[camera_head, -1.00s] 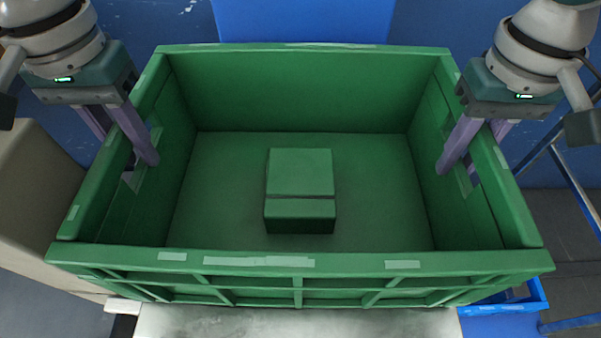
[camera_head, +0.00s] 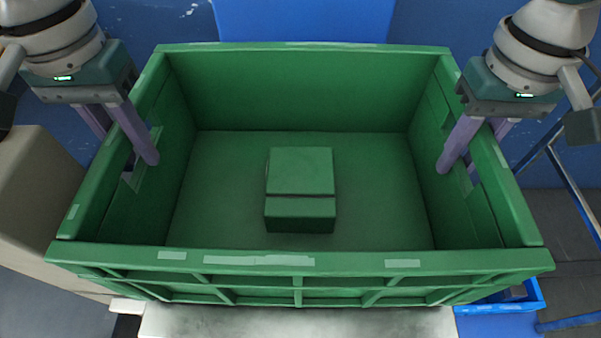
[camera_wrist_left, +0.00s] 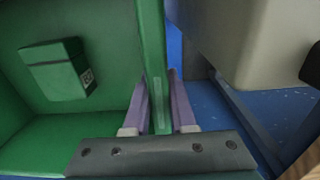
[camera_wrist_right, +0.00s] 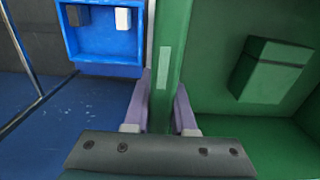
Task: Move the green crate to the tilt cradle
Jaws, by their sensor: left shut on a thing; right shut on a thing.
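The green crate (camera_head: 300,258) is large and open-topped and fills the middle of the head view, its rim looking about level. A green box with a lid seam (camera_head: 300,180) lies inside on its floor. My left gripper (camera_head: 140,160) is shut on the crate's left wall at the handle slot. In the left wrist view its fingers (camera_wrist_left: 160,110) straddle the wall. My right gripper (camera_head: 455,165) is shut on the right wall, and its fingers straddle that wall in the right wrist view (camera_wrist_right: 163,112). I cannot make out the tilt cradle for certain.
A pale surface (camera_head: 290,322) shows below the crate's near side. A beige body (camera_head: 35,195) stands close on the left. A blue tray (camera_head: 515,298) is at the lower right, and it holds small dark and white items in the right wrist view (camera_wrist_right: 105,45). Blue rails (camera_head: 575,185) stand right.

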